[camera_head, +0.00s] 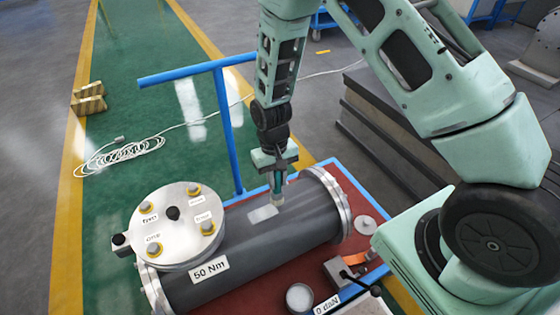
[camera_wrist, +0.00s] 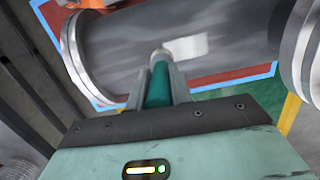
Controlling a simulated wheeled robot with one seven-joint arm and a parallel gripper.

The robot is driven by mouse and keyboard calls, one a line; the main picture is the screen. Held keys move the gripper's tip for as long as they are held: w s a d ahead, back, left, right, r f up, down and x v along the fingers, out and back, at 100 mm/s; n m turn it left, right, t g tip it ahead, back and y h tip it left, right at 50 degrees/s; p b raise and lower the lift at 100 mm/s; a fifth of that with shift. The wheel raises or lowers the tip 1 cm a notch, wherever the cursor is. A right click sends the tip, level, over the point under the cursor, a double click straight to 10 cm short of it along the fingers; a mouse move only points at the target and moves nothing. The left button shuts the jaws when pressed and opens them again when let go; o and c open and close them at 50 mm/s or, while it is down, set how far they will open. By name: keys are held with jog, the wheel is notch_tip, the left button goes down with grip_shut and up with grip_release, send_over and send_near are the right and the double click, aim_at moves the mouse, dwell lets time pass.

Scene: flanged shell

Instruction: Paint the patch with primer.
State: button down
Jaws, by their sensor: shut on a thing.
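My gripper (camera_head: 277,181) is shut on a green-handled brush (camera_wrist: 157,86), which points down at the dark grey flanged shell (camera_head: 252,241). A pale rectangular patch (camera_head: 263,213) shows on top of the shell, and it also shows in the wrist view (camera_wrist: 187,47). The light brush tip is at or just above the shell beside the patch, near its right end in the head view. I cannot tell whether the tip touches. A small round pot with pale contents (camera_head: 299,297) stands on the red cart top in front of the shell.
The shell lies on a blue-framed cart (camera_head: 233,134) with a red top. A bolted round cover (camera_head: 176,224) rises at its left. A grey metal disc (camera_head: 365,224) and a small device with an orange part (camera_head: 345,271) lie at the right. Dark stacked slabs (camera_head: 385,130) stand behind.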

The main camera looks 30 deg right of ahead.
jog(key=shift+r+p, duration=2.1)
jog(key=shift+r, duration=0.5)
jog(key=shift+a, duration=0.1)
